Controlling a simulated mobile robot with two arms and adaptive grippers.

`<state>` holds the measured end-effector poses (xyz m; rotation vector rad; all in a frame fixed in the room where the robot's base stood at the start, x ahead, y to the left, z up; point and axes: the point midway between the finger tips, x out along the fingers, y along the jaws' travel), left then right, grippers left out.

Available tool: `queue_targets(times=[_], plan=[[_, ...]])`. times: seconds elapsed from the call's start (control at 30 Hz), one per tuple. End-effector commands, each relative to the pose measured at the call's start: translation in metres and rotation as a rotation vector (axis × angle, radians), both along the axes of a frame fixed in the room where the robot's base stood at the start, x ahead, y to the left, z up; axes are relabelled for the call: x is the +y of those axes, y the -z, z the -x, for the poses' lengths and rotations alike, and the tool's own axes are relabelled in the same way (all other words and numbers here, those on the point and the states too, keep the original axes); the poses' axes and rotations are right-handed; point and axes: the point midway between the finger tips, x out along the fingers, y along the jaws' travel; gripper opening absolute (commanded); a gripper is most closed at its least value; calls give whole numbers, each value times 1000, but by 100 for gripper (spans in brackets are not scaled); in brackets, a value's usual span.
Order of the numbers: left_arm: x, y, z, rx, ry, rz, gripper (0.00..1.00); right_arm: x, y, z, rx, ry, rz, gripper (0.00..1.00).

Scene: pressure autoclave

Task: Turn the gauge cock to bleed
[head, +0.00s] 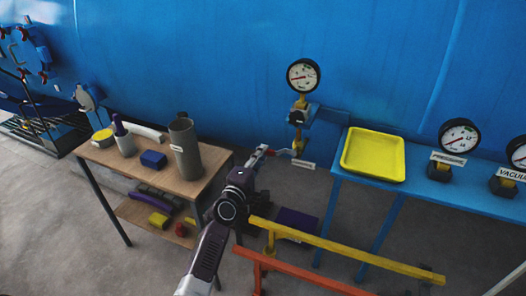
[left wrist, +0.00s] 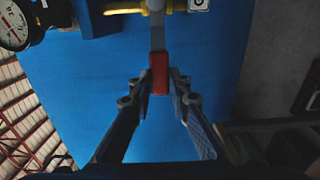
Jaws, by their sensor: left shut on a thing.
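The pressure gauge (head: 303,75) stands on a brass pipe in front of the blue vessel. The gauge cock (head: 298,146) is the brass part low on that pipe, with a small label plate (head: 304,165) beside it. In the left wrist view the cock's lever (left wrist: 156,28) ends in a red grip (left wrist: 159,74) between my fingers. My left gripper (head: 266,151) reaches the lever from the left and is shut on the red grip; it also shows in the left wrist view (left wrist: 158,88). My right gripper is not in view.
A wooden cart (head: 142,178) with a grey cylinder (head: 185,150) and a blue box (head: 153,159) stands left of my arm. A yellow tray (head: 373,155) lies on the blue bench at right. Yellow (head: 350,252) and orange (head: 300,275) rails stand in front.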

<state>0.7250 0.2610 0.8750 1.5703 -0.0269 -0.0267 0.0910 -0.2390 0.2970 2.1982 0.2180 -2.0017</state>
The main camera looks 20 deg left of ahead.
Motion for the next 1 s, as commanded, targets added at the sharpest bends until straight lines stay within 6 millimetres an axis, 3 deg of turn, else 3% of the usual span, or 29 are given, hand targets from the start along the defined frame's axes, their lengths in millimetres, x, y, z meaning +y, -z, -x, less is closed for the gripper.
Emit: queue_targets(times=[0.47, 0.5, 0.67, 1.0], plan=[[0, 4, 3, 4, -1, 20, 0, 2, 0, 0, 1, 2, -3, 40], [0, 4, 3, 5, 0, 20, 18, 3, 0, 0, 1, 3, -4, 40], [0, 3, 2, 4, 0, 18, 35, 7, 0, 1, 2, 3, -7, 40], [0, 2, 5, 2, 0, 16, 35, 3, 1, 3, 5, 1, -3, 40]])
